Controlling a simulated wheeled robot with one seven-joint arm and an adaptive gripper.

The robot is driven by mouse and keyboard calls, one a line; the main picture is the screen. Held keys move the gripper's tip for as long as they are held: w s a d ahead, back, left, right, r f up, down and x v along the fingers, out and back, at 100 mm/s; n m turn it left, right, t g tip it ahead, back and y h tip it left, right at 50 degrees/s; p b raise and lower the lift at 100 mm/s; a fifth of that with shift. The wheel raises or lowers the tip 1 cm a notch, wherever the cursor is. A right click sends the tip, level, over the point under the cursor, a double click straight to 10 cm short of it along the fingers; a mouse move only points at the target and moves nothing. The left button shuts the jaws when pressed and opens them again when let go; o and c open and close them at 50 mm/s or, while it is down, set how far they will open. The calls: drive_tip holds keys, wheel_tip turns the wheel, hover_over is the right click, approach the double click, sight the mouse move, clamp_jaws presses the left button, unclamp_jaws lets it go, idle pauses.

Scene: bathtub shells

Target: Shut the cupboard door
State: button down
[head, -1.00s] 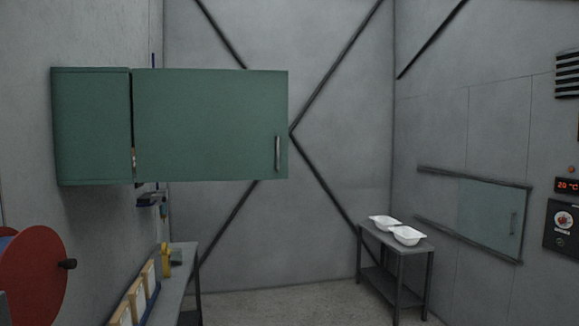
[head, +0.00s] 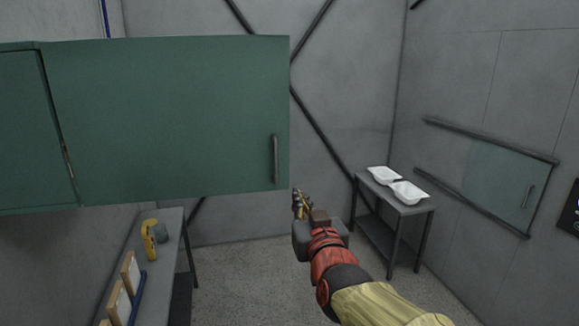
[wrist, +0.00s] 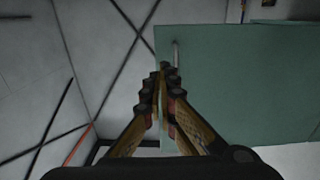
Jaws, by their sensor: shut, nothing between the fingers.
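The green cupboard (head: 25,130) hangs on the left wall. Its door (head: 165,125) stands open, swung out from the wall, with a narrow gap on the hinge side. A vertical bar handle (head: 275,158) sits near the door's free edge; it also shows in the wrist view (wrist: 177,52). My gripper (head: 298,200) is shut and empty, just right of and below the door's free lower corner. In the wrist view the fingertips (wrist: 167,70) overlap the door (wrist: 235,85) near its edge, just below the handle. I cannot tell whether they touch it.
A grey bench (head: 168,245) with a yellow tool (head: 149,240) and framed pieces (head: 130,275) stands below the cupboard. A small table (head: 405,209) holds white tubs (head: 407,192). A sliding panel (head: 500,180) is on the right wall. Floor between bench and table is clear.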

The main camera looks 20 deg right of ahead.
sight(286, 170)
drive_tip(key=w, duration=0.4)
drive_tip(key=w+p, duration=0.1)
drive_tip(key=w, duration=0.4)
drive_tip(key=w+p, duration=0.1)
drive_tip(key=w, duration=0.4)
drive_tip(key=shift+d+r, duration=0.1)
drive_tip(key=shift+d, duration=0.25)
